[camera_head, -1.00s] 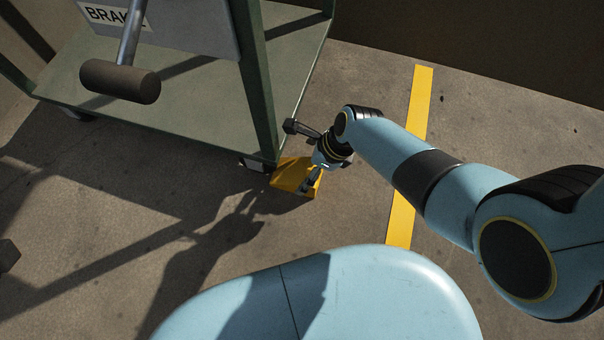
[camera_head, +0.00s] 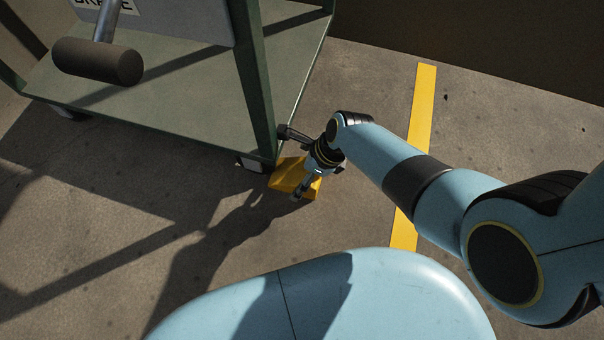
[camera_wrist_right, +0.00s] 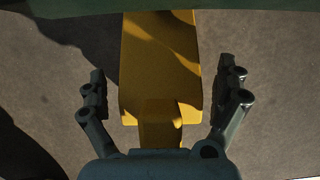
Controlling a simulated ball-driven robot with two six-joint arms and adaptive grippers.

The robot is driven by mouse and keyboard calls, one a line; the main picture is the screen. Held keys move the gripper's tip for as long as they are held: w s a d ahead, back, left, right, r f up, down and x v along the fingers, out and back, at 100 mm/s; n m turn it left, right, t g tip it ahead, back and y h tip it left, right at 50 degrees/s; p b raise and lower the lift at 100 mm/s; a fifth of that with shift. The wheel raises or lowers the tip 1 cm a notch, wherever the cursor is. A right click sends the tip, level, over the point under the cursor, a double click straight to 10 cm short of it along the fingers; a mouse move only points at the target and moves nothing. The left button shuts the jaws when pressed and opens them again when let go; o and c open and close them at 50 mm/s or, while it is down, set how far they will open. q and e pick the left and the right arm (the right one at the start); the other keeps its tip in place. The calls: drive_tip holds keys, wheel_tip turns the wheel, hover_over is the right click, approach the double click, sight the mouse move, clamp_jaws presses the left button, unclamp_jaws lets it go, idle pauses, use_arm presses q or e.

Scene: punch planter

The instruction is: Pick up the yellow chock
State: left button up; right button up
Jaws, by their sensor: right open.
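The yellow chock (camera_head: 286,174) lies on the concrete floor beside the wheel at the near corner of the green cart. My right gripper (camera_head: 299,192) is over its near side and hides part of it. In the right wrist view the chock (camera_wrist_right: 160,75) runs up the middle of the picture, with its narrower end toward me. The open fingers of the right gripper (camera_wrist_right: 165,92) stand on either side of it, with a gap at each side. My left gripper is in neither view.
The green cart (camera_head: 150,105) stands right behind the chock, with a corner post (camera_head: 254,85) and a wheel (camera_head: 250,164) close by. A dark-gripped brake lever (camera_head: 98,62) sticks out at upper left. A yellow floor stripe (camera_head: 420,110) lies to the right. The floor in front is clear.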

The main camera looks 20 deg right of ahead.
drive_tip(key=c, duration=1.6)
drive_tip(key=shift+o, duration=0.2)
